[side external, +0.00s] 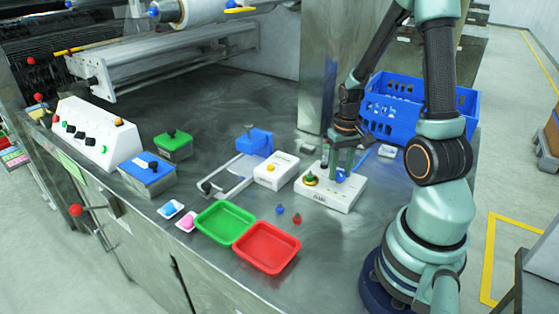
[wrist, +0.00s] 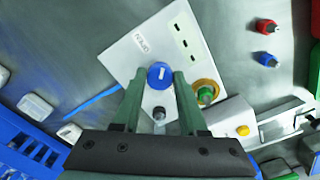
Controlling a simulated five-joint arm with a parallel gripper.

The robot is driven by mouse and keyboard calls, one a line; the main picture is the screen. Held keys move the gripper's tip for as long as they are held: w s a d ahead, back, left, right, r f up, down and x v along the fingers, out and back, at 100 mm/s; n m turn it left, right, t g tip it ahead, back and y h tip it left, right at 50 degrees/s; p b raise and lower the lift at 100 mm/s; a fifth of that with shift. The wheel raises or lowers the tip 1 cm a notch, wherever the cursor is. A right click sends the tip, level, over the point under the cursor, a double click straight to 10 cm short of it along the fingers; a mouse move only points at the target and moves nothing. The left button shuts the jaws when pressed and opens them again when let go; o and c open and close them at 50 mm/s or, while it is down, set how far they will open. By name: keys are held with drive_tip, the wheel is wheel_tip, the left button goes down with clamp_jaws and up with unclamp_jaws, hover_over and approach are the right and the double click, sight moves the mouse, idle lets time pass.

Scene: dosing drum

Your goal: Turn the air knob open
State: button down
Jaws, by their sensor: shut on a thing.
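The white control box (side external: 322,196) lies on the steel table, and its pale top (wrist: 190,20) fills the middle of the wrist view. A round blue knob (wrist: 160,76) with a white mark stands on it; the knob (side external: 342,177) is partly hidden by my fingers in the side view. I take it for the air knob, but no label on it can be read. My gripper (side external: 345,168) reaches down from above and is shut on the blue knob, with one finger on each side. A yellow-and-green knob (wrist: 206,92) sits on the box close beside one finger.
A blue crate (side external: 405,100) stands behind my gripper. A white box with a yellow button (side external: 270,168) is at the left. Green (side external: 222,203) and red (side external: 265,228) trays lie in front. Small blue and red pieces (side external: 297,219) lie near the box.

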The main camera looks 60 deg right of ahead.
sight(340, 174)
drive_tip(key=n, duration=0.4)
drive_tip(key=shift+w+a+n, duration=0.1)
drive_tip(key=shift+n, duration=1.9)
drive_tip(key=shift+c, duration=2.2)
unclamp_jaws()
drive_tip(key=shift+r, duration=0.15)
wheel_tip(340, 174, up, 12)
drive_tip(key=shift+s, duration=0.25)
drive_tip(key=shift+a, duration=0.1)
